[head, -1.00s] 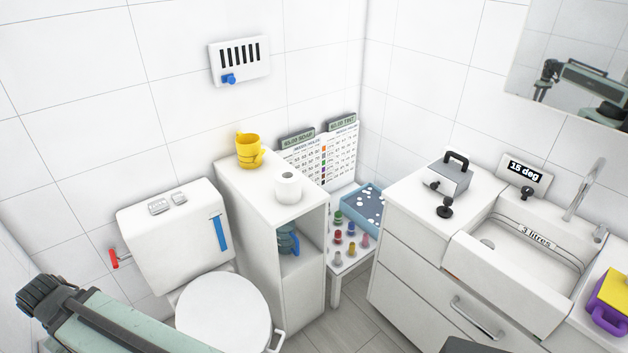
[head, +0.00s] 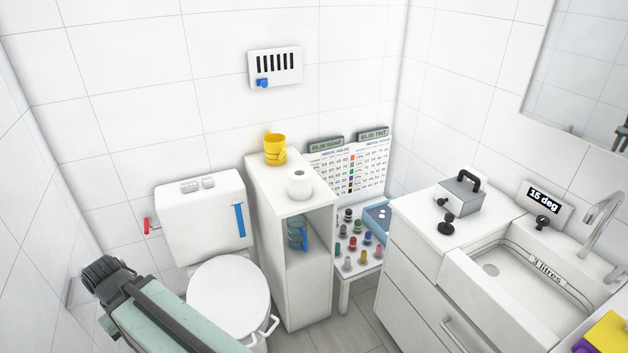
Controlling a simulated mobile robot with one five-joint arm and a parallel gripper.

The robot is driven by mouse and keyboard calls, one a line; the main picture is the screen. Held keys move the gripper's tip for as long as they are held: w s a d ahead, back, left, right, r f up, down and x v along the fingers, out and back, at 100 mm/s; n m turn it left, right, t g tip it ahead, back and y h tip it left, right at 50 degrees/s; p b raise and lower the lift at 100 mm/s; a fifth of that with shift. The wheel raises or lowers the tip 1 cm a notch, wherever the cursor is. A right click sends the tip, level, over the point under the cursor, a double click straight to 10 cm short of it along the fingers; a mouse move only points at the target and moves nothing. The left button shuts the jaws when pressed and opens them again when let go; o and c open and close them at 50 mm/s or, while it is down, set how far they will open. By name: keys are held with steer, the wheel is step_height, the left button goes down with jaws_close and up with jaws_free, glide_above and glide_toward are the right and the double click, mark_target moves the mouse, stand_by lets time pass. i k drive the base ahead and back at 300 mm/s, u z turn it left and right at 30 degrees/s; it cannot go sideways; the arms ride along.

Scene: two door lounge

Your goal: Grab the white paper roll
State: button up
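The white paper roll (head: 300,184) stands upright on top of the narrow white cabinet (head: 268,180), near its front end. Its round top with a small dark core hole shows. My arm reaches in from the bottom left, in front of the toilet, well apart from the roll. No gripper fingers can be made out on it, so I cannot see whether my gripper is open or shut.
Yellow cups (head: 275,150) stand behind the roll on the cabinet. A blue jug (head: 297,233) sits on its open shelf. The toilet (head: 228,292) is left of the cabinet; the sink counter (head: 428,225) is right. A low table (head: 347,268) with several small coloured items stands between.

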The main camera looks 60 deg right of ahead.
mark_target(300, 178)
steer(key=u, duration=0.25)
steer(key=i, duration=0.95)
steer(key=z, duration=0.25)
